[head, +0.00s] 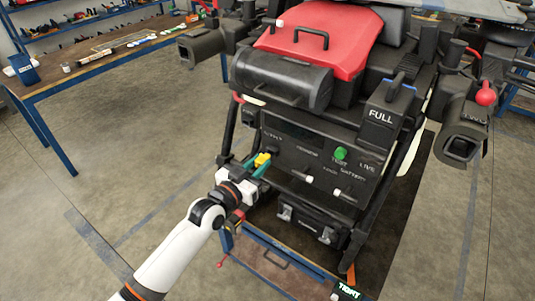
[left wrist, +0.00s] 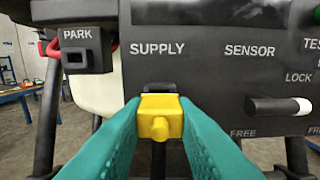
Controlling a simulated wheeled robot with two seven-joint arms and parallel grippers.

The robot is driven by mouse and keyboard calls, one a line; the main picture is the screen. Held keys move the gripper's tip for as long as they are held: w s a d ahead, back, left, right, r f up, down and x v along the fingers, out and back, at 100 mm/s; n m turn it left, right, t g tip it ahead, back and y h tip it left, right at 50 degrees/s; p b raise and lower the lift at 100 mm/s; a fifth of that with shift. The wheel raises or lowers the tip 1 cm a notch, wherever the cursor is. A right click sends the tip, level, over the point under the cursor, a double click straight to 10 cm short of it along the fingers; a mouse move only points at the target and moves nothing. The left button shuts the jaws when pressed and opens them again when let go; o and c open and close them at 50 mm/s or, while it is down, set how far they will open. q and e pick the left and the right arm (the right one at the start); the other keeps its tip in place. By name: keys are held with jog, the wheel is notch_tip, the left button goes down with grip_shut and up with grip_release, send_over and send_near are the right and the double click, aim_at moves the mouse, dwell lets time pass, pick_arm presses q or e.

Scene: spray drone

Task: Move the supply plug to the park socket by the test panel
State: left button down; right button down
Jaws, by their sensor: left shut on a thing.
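The yellow supply plug (left wrist: 161,119) is between the teal fingers of my left gripper (left wrist: 160,135) in the left wrist view. The gripper is shut on it. A black socket part (left wrist: 158,87) shows right behind the plug, under the SUPPLY label; I cannot tell how deep the plug sits in it. The park socket (left wrist: 88,50) is a black block marked PARK, up and left of the plug, with a dark slot. In the head view the plug (head: 262,159) and left gripper (head: 256,168) are at the left of the test panel (head: 312,151). My right gripper is not in view.
On the panel are a green button (head: 340,153) and a white-tipped lock lever (left wrist: 278,106). A black FULL box (head: 385,112) is above the panel. A bench (head: 110,55) stands far left; the floor between is clear.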

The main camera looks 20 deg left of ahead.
aim_at(258, 164)
pick_arm(q)
jog(key=shift+p+v, duration=0.65)
jog(key=shift+v, duration=1.15)
